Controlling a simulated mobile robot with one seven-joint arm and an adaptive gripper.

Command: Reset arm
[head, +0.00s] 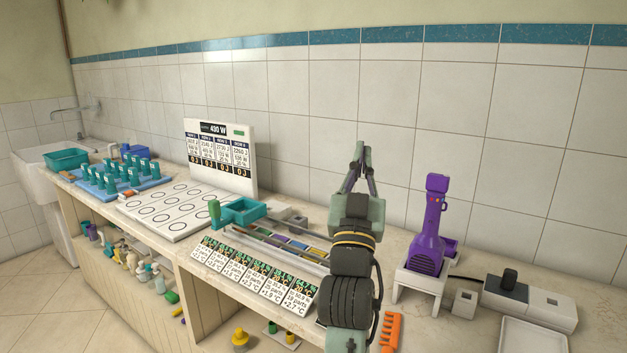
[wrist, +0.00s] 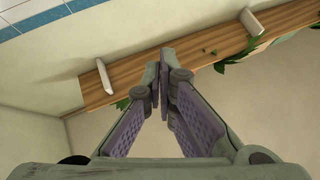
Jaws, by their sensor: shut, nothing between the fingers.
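My gripper (head: 359,150) points up above the counter in the head view, with its fingertips together and nothing between them. My arm rises in front of the counter (head: 440,318) and hides part of it. In the wrist view my gripper (wrist: 160,70) also shows shut, its two purple-padded fingers meeting at the tips. Behind the fingers, the wrist view shows a wooden shelf (wrist: 130,78) with white brackets and green leaves, on a plain wall. The gripper touches nothing that I can see.
A purple device (head: 429,232) stands upright in a white holder right of my arm. An orange comb (head: 391,332) lies near my arm. The air around my gripper looks clear.

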